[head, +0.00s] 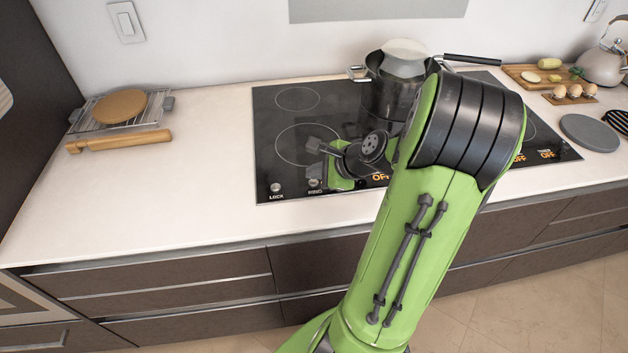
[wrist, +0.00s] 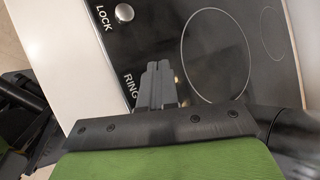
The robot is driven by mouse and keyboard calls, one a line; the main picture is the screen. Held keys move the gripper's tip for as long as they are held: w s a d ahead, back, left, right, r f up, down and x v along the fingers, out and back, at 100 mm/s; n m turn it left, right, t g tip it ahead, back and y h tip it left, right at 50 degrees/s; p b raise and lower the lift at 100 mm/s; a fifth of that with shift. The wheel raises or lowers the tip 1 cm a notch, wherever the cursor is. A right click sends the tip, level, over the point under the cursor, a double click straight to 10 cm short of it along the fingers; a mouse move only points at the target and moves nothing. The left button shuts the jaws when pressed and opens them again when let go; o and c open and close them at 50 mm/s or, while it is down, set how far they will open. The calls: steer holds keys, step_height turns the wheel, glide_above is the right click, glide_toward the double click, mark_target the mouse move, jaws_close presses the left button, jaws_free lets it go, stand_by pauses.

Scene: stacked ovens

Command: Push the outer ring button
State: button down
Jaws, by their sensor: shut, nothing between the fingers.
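The black glass cooktop (head: 265,130) has round silver buttons along its front edge. The lock button (head: 276,187) shows in the head view, with the label LOCK below it, and in the wrist view (wrist: 124,12). The ring button (head: 314,183) sits just to its right, above the label RING. In the wrist view the RING label (wrist: 130,88) is visible, but my fingers cover most or all of that button. My gripper (wrist: 157,70) is shut and empty, with its fingertips over the cooktop beside the RING label. I cannot tell whether they touch the glass.
A pot (head: 388,90) with a lid and a pan with a black handle (head: 472,59) stand at the back of the cooktop. A wire rack (head: 100,107) and a rolling pin or wooden handle (head: 118,141) lie on the left counter. The counter (head: 200,150) between is clear.

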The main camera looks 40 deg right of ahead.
mark_target(317, 184)
stand_by(0.4)
steer(key=shift+f, duration=0.6)
steer(key=shift+r+p, duration=0.55)
steer(key=shift+r, duration=0.1)
step_height(317, 184, up, 6)
steer(key=p, duration=0.6)
